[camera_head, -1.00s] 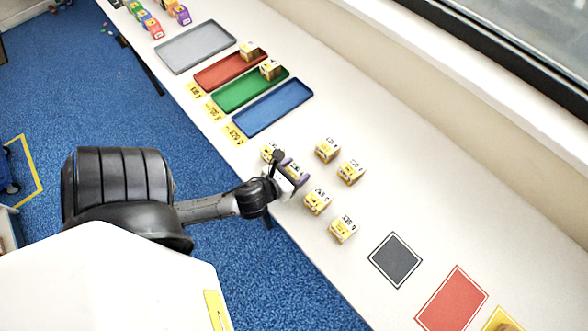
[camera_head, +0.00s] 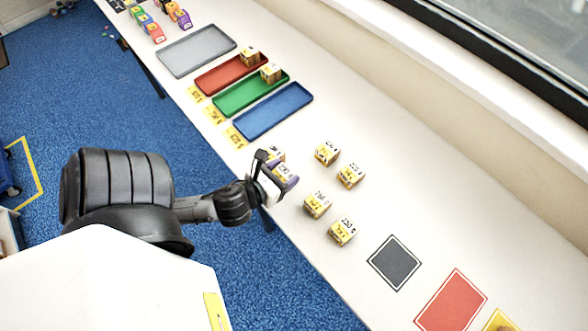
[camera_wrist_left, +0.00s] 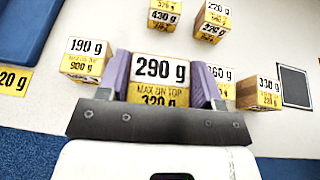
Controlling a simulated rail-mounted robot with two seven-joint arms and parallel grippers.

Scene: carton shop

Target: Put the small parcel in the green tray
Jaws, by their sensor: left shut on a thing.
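My left gripper (camera_head: 281,178) is at the near edge of the table, shut on a parcel with a white and yellow label. In the left wrist view this parcel (camera_wrist_left: 160,72) reads 290 g and sits between the purple fingers. The green tray (camera_head: 236,97) lies farther up the table, between the red and blue trays. One parcel (camera_head: 271,72) stands at its far end. A 190 g parcel (camera_wrist_left: 86,60) stands beside the held one; in the head view the gripper partly hides it. My right gripper is not in view.
Several labelled parcels (camera_head: 327,153) stand right of the gripper. The blue tray (camera_head: 272,110) lies between the gripper and the green tray. The red tray (camera_head: 222,78) and grey tray (camera_head: 196,50) lie beyond. Dark (camera_head: 395,262) and red (camera_head: 451,301) squares mark the table at lower right.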

